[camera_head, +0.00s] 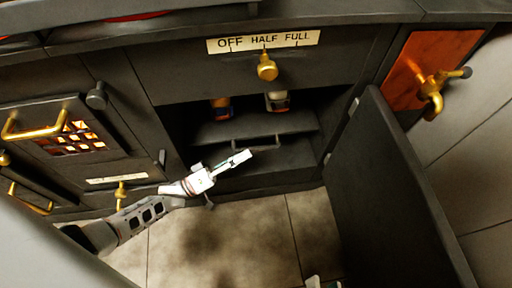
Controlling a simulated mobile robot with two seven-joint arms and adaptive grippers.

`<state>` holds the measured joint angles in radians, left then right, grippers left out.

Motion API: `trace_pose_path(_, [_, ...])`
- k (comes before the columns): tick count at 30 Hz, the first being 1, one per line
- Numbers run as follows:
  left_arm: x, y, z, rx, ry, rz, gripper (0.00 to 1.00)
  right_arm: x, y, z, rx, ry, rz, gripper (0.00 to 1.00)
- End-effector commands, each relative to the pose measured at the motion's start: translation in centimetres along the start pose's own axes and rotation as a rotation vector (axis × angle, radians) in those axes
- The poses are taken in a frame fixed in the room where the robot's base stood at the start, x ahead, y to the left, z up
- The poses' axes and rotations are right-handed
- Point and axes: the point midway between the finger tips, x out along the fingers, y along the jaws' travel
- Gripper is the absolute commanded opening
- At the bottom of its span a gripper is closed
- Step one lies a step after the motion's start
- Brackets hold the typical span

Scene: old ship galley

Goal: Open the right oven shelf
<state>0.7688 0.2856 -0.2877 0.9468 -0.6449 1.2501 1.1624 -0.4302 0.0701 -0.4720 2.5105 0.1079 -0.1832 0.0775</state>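The right oven (182,135) is a dark compartment with its black door (385,195) swung wide open to the right. Inside is a dark grey shelf (225,130) with a thin bar handle (265,143) along its front. My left gripper (240,158) reaches in from the left, in front of the compartment, its tip just left of the handle. I see no clear grip on the handle, and its finger opening is unclear. Only a small piece of my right gripper (322,284) shows at the bottom edge; its fingers cannot be made out.
Two small jars stand at the back, one amber (221,107) and one white-topped (278,101). A brass knob (267,68) sits below an OFF HALF FULL label (263,41). A closed left oven door (65,130) has brass fittings. Tiled floor (260,245) lies open in front.

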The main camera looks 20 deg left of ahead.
Motion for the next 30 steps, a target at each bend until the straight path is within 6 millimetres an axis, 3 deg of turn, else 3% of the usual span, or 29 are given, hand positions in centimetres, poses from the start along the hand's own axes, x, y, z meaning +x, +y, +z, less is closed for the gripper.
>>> trace_pose_path(9, [4.3, 0.0, 0.1, -0.001, 0.001, 0.001, 0.26, 0.1, -0.2, 0.3, 0.033, 0.002, -0.002, 0.27])
trace_pose_path(20, [5.0, 0.0, 0.1, 0.001, -0.001, -0.001, 0.26, 0.1, -0.3, 0.2, 0.04, 0.004, -0.004, 0.27])
trace_pose_path(21, [5.0, 0.0, 0.1, 0.001, -0.001, -0.001, 0.24, 0.1, -0.3, 0.2, 0.04, 0.004, -0.004, 0.27])
trace_pose_path(24, [5.0, 0.0, 0.1, 0.001, -0.001, -0.001, 0.0, 0.1, -0.3, 0.2, 0.04, 0.004, -0.004, 0.27])
trace_pose_path(30, [5.0, 0.0, 0.1, 0.001, 0.0, -0.001, 0.0, 0.1, -0.3, 0.2, 0.04, 0.005, -0.004, 0.27])
